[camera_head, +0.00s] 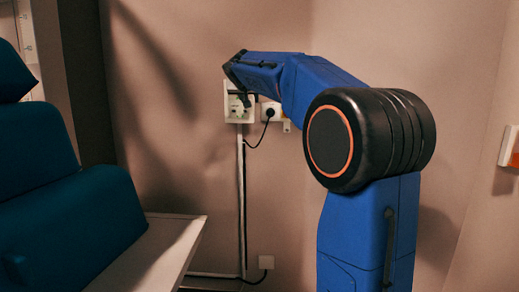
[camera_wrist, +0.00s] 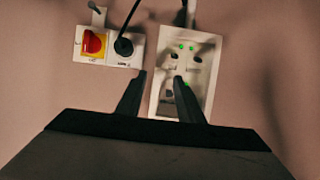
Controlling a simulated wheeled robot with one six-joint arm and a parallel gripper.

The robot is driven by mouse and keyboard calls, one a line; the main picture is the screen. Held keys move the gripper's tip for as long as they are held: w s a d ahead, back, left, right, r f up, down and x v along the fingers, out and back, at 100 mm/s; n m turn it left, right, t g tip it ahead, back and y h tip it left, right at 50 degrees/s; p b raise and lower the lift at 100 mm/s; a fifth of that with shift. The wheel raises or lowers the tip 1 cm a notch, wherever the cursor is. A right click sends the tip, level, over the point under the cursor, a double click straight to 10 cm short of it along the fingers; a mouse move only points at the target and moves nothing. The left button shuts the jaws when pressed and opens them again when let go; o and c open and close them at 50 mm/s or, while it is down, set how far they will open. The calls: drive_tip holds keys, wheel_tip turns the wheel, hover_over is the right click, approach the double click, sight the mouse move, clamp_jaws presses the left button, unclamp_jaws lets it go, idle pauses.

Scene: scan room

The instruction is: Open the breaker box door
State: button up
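The breaker box is a white wall unit (camera_head: 239,115) on the back wall in the head view, partly hidden by my arm's end. In the wrist view the box (camera_wrist: 203,82) is right of centre, with small green lights and dark round openings on its face. I cannot tell clearly how its door stands. My gripper (camera_wrist: 160,75) is open, with its two dark fingers apart and nothing seen between them but wall and the box's edge. The right finger overlaps the box's face; the left finger is beside the box. Whether either touches is unclear.
Beside the box is a white plate with a red knob (camera_wrist: 94,43) on yellow and a black plug (camera_wrist: 123,47) with a cable. A blue padded seat (camera_head: 75,225) and pale ledge (camera_head: 150,255) stand left.

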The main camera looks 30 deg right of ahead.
drive_tip(key=v, duration=1.6)
drive_tip(key=s+a+f+n+g+y, duration=0.2)
drive_tip(key=s+a+f+y, duration=0.1)
drive_tip(key=s+f, duration=1.2)
drive_tip(key=shift+a+f+n+g, duration=0.25)
drive_tip(key=shift+f+n+g, duration=0.15)
drive_tip(key=shift+f, duration=1.55)
drive_tip(key=shift+s, duration=0.1)
